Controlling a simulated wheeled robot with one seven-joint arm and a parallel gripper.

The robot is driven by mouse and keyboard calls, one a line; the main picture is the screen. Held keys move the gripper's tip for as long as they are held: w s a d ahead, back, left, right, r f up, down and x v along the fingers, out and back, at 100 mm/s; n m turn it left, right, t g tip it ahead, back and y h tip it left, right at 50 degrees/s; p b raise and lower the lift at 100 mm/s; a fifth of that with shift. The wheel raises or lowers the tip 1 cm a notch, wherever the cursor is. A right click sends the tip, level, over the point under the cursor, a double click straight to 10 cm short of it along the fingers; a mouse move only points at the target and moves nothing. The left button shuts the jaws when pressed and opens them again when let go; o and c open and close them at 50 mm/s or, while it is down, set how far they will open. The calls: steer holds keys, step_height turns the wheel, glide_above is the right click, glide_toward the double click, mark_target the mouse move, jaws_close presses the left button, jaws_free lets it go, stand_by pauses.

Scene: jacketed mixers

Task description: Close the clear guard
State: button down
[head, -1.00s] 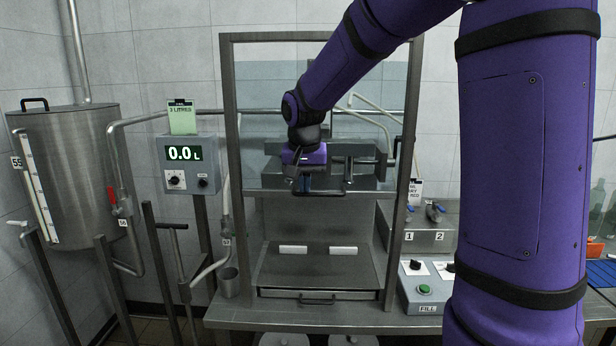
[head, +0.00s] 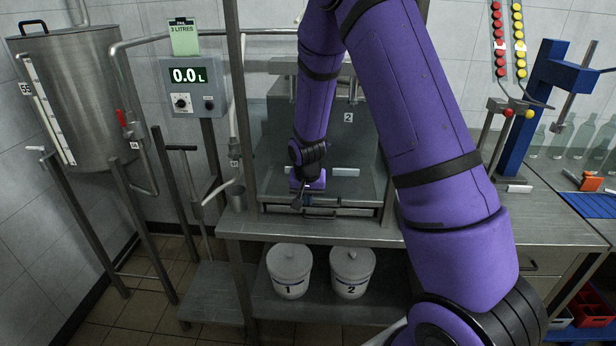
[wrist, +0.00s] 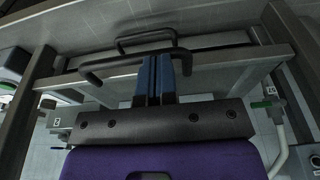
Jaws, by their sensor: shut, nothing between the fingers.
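The clear guard (head: 265,150) is a see-through pane in an upright metal frame. In the head view it now sits low in the frame, across the front of the machine. Its lower rail with a dark bar handle shows in the wrist view (wrist: 100,78). My gripper (head: 301,194) is down at the guard's lower edge. In the wrist view its blue fingers (wrist: 160,66) are together and overlap the handle, with nothing between them. I cannot tell whether they touch it. My arm hides part of the pane.
A second bar handle (wrist: 145,38) lies just beyond the guard's handle. A steel tank (head: 75,95) and a display box (head: 190,85) stand left. Two lidded white buckets (head: 290,272) sit on the lower shelf. A blue stand (head: 535,105) is at right.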

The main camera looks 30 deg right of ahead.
step_height(320, 180, down, 3)
steer(key=shift+r, duration=0.15)
steer(key=shift+s, duration=0.1)
steer(key=shift+s+f, duration=0.1)
steer(key=shift+f, duration=0.15)
steer(key=shift+r, duration=0.1)
